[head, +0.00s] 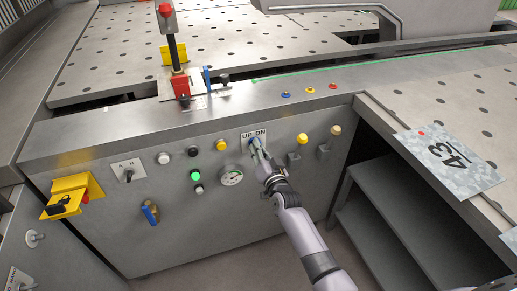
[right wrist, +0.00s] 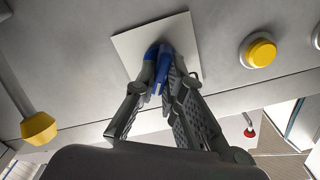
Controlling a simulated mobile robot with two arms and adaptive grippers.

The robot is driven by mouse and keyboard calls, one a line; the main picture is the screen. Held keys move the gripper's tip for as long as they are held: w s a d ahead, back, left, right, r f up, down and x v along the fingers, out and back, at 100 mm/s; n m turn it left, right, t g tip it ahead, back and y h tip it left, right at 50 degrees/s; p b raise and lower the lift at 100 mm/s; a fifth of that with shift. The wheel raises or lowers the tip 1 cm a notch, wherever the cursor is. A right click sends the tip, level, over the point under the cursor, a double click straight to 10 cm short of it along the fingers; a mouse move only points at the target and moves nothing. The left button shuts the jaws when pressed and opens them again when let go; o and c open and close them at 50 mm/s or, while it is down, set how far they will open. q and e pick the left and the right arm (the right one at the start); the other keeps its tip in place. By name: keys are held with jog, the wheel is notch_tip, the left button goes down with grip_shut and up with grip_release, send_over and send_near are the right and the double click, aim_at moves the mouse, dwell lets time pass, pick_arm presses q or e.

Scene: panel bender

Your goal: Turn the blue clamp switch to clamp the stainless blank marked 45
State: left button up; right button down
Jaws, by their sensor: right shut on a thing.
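The blue clamp switch (head: 251,141) sits under a white UP/DN label plate (head: 254,133) on the front panel. My right gripper (head: 258,148) reaches it from the lower right. In the right wrist view, its two fingers (right wrist: 160,78) are closed around the blue switch knob (right wrist: 163,66), in front of the white plate (right wrist: 150,38). The fingers cover part of the knob, so its exact turn position is hard to tell. My left gripper is not in view.
Yellow buttons (head: 222,145) (head: 301,139) flank the switch, with a gauge (head: 231,175) below. A blue valve handle (head: 150,214) and yellow lockout bracket (head: 73,195) are left. A red-topped lever (head: 167,14) stands on the ledge. Open shelves (head: 395,215) lie right.

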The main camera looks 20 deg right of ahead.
jog(key=c, duration=1.7)
grip_release()
jog(key=s, duration=1.2)
jog(key=shift+d, duration=0.2)
